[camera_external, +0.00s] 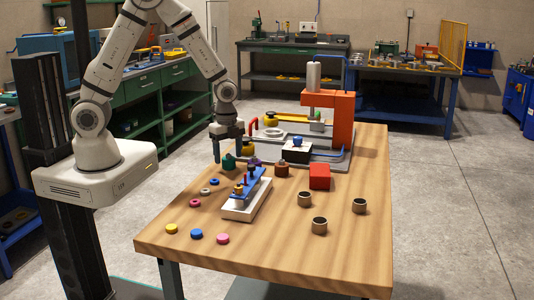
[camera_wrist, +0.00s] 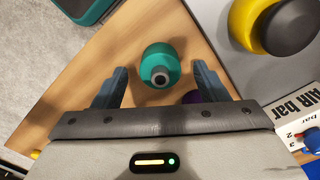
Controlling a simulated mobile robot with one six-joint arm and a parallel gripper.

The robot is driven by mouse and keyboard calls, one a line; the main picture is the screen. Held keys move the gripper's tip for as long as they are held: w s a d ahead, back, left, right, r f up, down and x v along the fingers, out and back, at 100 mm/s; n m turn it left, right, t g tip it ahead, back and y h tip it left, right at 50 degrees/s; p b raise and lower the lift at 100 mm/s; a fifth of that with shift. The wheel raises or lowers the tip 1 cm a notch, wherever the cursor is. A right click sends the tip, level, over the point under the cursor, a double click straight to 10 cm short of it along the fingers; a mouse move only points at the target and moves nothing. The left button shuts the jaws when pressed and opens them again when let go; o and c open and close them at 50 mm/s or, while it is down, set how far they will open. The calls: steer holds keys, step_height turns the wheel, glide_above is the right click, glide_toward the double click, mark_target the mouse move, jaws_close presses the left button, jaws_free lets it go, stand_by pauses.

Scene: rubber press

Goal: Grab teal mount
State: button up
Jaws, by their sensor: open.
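The teal mount (camera_external: 228,163) stands on the wooden table near its far left edge, a rounded body with a narrower grey-tipped top. In the wrist view the teal mount (camera_wrist: 153,55) is in the gap between the fingers, slightly beyond their tips, with clear space on both sides. My gripper (camera_external: 227,152) is open and points down over the mount. In the wrist view my gripper (camera_wrist: 160,77) has its two blue-grey fingers spread and holds nothing.
A purple part (camera_wrist: 192,97) is close to the right finger; it also shows in the external view (camera_external: 254,162). A yellow-and-black knob (camera_wrist: 270,28) sits on the grey press plate to the right. A white block with a blue rack (camera_external: 248,195) stands nearer the camera.

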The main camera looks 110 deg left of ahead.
steer(key=shift+f, duration=1.1)
steer(key=shift+c, duration=0.6)
steer(key=c, duration=1)
